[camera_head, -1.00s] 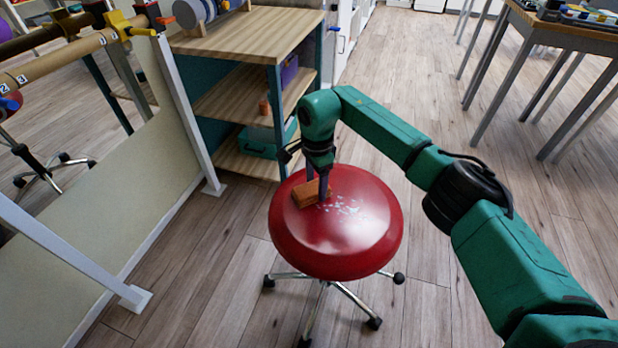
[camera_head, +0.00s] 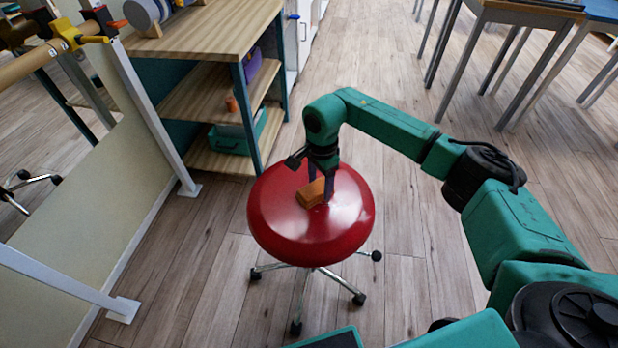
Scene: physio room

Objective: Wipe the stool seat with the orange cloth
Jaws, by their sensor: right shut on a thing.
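The red round stool seat (camera_head: 300,235) stands in the middle of the view on a chromed base with castors. My right gripper (camera_head: 322,192) points down over the seat and is shut on the orange cloth (camera_head: 311,193), a small folded block. The cloth appears to touch the top of the seat, near its middle and toward the back. The visible part of the seat top is glossy and shows no white marks; the patch behind the cloth and gripper is hidden. My left gripper is not in view.
A wooden shelf unit (camera_head: 205,42) with teal sides stands behind the stool at the left. Parallel bars with a white post (camera_head: 150,105) run along the left. Tables (camera_head: 530,12) stand at the back right. Wood floor (camera_head: 400,270) is clear to the right of the stool.

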